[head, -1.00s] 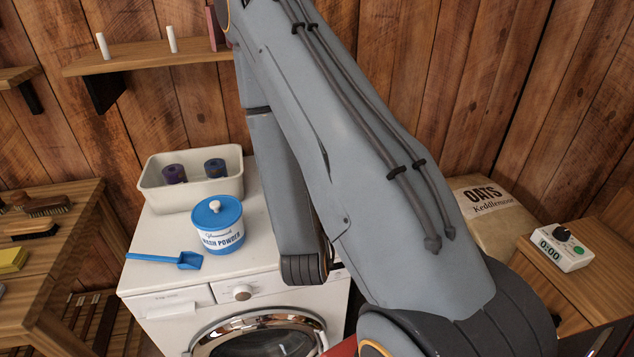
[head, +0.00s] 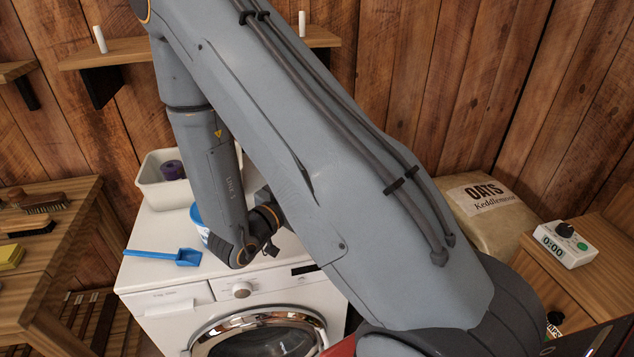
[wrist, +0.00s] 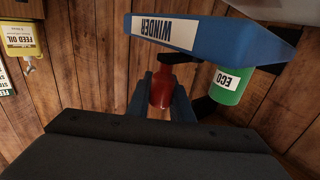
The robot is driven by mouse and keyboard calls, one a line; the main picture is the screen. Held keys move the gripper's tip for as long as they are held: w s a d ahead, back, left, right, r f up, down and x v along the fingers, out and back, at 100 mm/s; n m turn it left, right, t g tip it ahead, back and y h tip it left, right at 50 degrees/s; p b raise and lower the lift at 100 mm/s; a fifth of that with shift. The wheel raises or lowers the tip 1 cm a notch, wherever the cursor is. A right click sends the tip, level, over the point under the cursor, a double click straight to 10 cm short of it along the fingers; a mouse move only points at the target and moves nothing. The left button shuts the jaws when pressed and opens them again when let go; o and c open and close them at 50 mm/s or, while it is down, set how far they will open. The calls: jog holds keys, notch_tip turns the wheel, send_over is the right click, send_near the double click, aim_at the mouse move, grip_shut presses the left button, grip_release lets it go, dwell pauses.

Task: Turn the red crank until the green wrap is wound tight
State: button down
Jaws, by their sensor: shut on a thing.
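In the wrist view, the red crank's grip (wrist: 161,91) stands between the two blue fingers of my gripper (wrist: 163,84). The gripper is shut on it. A dark crank arm runs from the grip toward the winder. The blue winder (wrist: 215,35) carries a white label with its lettering upside down in this view. The green wrap (wrist: 229,84), with a white ECO label, sits at the winder's right side. I cannot tell how tightly it is wound. In the head view, my arm hides the winder, crank, wrap and gripper fingers.
The white washing machine (head: 160,230) bears a blue scoop (head: 165,256), a cream bin (head: 150,190) and a blue-lidded tub (head: 197,214) mostly behind my arm. An oats sack (head: 480,205) and a timer (head: 565,245) are at right. A wall shelf (head: 125,52) is behind.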

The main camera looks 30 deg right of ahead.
dwell(0.4)
jog(key=c, duration=1.6)
grip_release()
jog(key=shift+o, duration=0.2)
jog(key=b+v, duration=0.2)
jog(key=v, duration=0.5)
jog(key=shift+a, duration=0.4)
